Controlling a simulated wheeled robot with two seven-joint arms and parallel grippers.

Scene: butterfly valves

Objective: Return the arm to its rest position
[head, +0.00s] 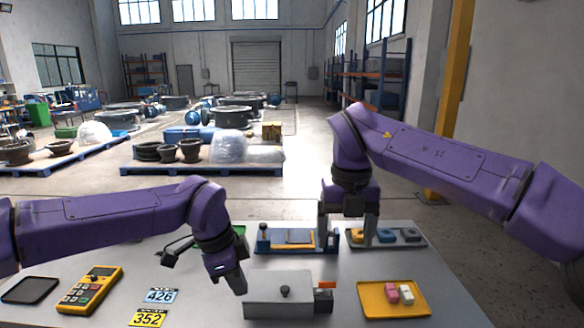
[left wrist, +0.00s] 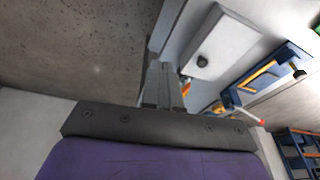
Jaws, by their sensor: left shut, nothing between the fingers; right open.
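My left arm comes in from the left in the head view, and its gripper (head: 238,284) points down at the left end of a grey box with a black knob (head: 270,304). The gripper is shut and empty; I cannot tell whether it touches the box. In the left wrist view the shut fingers (left wrist: 165,84) show below the grey box (left wrist: 228,42). My right arm comes in from the right, and its open gripper (head: 346,236) points down between a blue fixture (head: 263,243) and a grey tray (head: 415,243). The right fingertips are over the tray's left end.
A yellow tray (head: 370,308) with pink and white blocks is at the front right. A yellow handheld device (head: 90,290), a black tray (head: 30,290) and number cards (head: 159,297) lie on the left of the table (head: 205,310).

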